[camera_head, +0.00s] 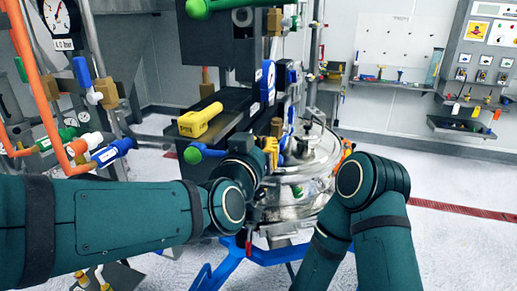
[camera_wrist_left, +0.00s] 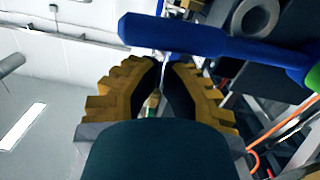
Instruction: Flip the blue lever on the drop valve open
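A long blue lever (camera_wrist_left: 190,38) crosses the upper part of the left wrist view, just past my left fingertips. In the head view a blue handle with a white label (camera_head: 267,80) is on the dark machine column; I cannot tell surely that it is the same lever. My left gripper (camera_head: 271,148) is below it, in front of the steel vessel. Its yellow fingers (camera_wrist_left: 163,66) converge to nearly touching tips, with nothing seen between them. Whether the tips touch the lever is unclear. My right arm bends at the right; its gripper is mostly hidden, with only an orange bit (camera_head: 347,150) showing.
A steel vessel (camera_head: 305,175) stands between my arms on a blue frame (camera_head: 220,272). A yellow handle (camera_head: 200,120) and a green-ended handle (camera_head: 195,154) stick out left of the column. Orange pipes and blue-handled valves (camera_head: 112,152) are at left. The floor at right is clear.

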